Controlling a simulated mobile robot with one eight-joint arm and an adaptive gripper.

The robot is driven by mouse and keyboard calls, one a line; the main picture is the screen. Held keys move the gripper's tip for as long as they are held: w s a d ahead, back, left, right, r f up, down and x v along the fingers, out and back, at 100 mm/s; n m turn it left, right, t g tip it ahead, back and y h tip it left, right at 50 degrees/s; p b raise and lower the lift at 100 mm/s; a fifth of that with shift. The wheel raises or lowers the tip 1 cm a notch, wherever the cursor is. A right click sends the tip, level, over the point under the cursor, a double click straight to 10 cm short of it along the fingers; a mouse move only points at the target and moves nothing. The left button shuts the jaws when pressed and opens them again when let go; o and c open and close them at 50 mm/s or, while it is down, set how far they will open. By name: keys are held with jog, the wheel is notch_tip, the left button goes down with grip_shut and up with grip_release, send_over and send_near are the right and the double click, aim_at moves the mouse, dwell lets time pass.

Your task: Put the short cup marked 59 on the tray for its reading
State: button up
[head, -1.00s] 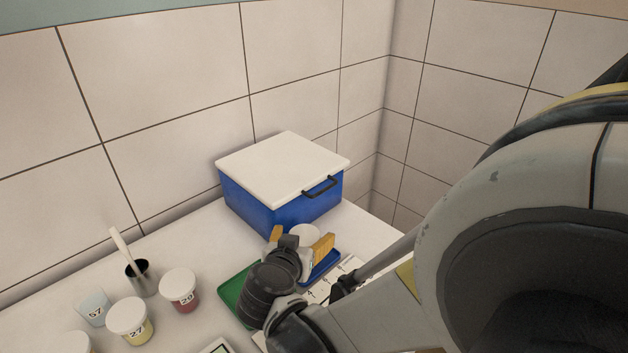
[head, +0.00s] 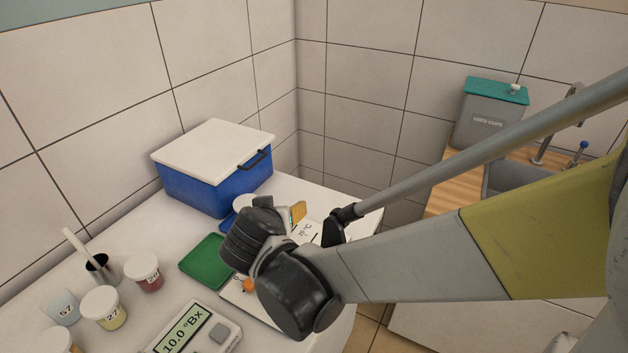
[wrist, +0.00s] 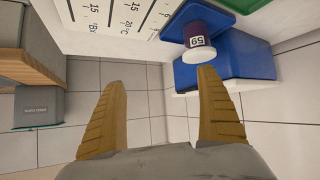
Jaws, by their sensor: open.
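The short cup marked 59 (wrist: 197,40) has a white lid and a dark purple body. In the wrist view it stands on the blue tray (wrist: 173,28), just beyond the tip of the right-hand finger. In the head view only part of its white lid (head: 241,202) shows behind my gripper, with a sliver of the blue tray (head: 227,219). My gripper (wrist: 161,78) is open, with nothing between its two yellow-orange fingers and the cup apart from it. In the head view one finger (head: 298,212) shows; the black hand hides much of the area behind it.
A green tray (head: 205,262) lies beside the blue one. A Bx meter (head: 197,335) reads 10.0. Cups 29 (head: 144,273), 27 (head: 104,308) and 57 (head: 63,308) stand left. A blue cooler (head: 208,180) stands behind. A used-cups bin (head: 490,118) and sink (head: 515,180) are right.

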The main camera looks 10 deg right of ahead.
jog(key=s+d+r+n+g+y, duration=0.1)
jog(key=s+d+r+g+y, duration=0.1)
jog(key=s+d, duration=1.2)
jog(key=s+g, duration=0.1)
jog(key=s, duration=0.3)
jog(key=shift+d+r+g, duration=0.2)
jog(key=shift+d+g, duration=0.1)
